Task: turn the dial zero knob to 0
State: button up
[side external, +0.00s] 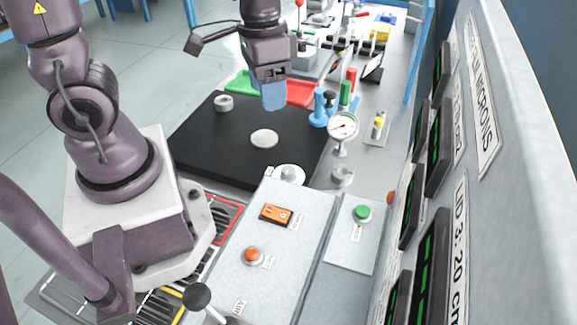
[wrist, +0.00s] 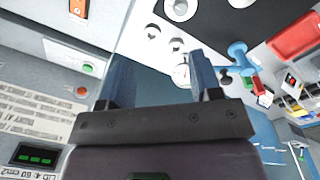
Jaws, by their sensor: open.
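The dial gauge (side external: 343,126) has a round white face with a dark needle and stands on a short post at the right of the black plate. Its zero knob is too small to make out clearly. In the wrist view the dial (wrist: 181,74) shows beside the inner side of one finger, partly hidden by it. My gripper (side external: 274,97) has blue fingers, points down above the far part of the plate, and is left of the dial and apart from it. In the wrist view my gripper (wrist: 161,75) is open, with nothing between its fingers.
The black plate (side external: 205,145) carries a white disc (side external: 264,138) and a grey ring (side external: 223,103). A blue stand (side external: 319,116) is close behind the dial. A red tray (side external: 301,93) lies behind. A grey control box (side external: 270,235) is in front; a tall display panel (side external: 470,200) bounds the right.

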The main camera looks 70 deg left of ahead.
jog(key=m+g, duration=0.1)
jog(key=m, duration=0.1)
send_over(288, 169)
jog(key=s, duration=0.2)
notch_tip(288, 169, down, 8)
jog(key=f+m, duration=0.1)
jog(key=f, duration=0.4)
jog(key=w+f+m, duration=0.1)
jog(key=f, duration=0.4)
jog(key=w+f+m, duration=0.1)
jog(key=f, duration=0.3)
jog(key=shift+f, duration=0.4)
jog(key=c, duration=0.9)
jog(key=shift+c, duration=0.2)
